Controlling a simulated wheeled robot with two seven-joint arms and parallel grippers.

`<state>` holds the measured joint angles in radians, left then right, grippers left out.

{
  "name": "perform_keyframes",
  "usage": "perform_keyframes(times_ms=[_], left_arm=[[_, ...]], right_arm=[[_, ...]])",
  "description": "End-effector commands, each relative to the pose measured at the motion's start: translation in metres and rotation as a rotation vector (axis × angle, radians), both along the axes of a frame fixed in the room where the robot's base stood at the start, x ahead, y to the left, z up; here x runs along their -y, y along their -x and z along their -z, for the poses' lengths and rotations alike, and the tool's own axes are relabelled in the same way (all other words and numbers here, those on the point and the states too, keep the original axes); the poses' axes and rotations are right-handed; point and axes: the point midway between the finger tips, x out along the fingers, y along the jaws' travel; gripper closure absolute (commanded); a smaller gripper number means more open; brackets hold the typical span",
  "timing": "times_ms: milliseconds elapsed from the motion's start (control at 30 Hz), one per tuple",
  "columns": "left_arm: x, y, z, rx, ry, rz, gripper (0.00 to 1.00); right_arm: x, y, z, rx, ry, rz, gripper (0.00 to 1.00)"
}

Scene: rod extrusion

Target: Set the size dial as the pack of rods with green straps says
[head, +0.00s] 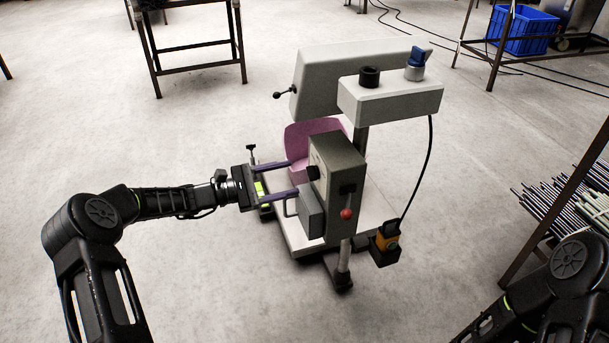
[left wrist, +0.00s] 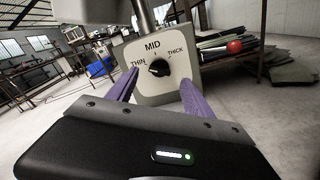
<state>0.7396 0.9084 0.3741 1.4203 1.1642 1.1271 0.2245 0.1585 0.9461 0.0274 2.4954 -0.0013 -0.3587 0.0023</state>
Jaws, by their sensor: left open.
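The size dial is a black knob (left wrist: 159,68) on a pale plate marked THIN, MID and THICK in the left wrist view. Its pointer seems to lean to the THIN side, but it is small. In the head view the knob (head: 313,173) sits on the left face of the grey machine box (head: 345,165). My left gripper (head: 295,178) is open, its purple fingers either side of the knob, apparently not touching it. The fingers also show in the left wrist view (left wrist: 157,88). Rods (head: 560,205) lie at the right edge; I cannot make out green straps or their label. My right gripper is out of view.
The machine has a red-ball lever (head: 346,214), a hanging orange button box (head: 386,243) and a pink guard (head: 305,138). A dark-framed rack (head: 562,185) stands by the rods. A blue crate (head: 520,30) is at the back right. Floor left of the machine is clear.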

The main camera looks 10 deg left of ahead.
Motion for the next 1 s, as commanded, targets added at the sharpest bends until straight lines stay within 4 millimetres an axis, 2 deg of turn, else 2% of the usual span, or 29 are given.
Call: perform_keyframes(times_ms=[200,333,700,1000], left_arm=[[0.031,-0.018,0.001,0.0,0.001,0.003,0.4],[0.042,-0.026,0.001,0.0,0.0,0.001,0.4],[0.047,-0.03,0.0,0.0,-0.001,-0.001,0.41],[0.047,-0.03,0.0,0.0,-0.001,-0.001,0.65]], right_arm=[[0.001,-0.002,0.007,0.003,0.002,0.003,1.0],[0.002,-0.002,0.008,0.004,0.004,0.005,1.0],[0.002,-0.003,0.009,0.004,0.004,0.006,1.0],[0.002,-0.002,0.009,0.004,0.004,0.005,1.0]])
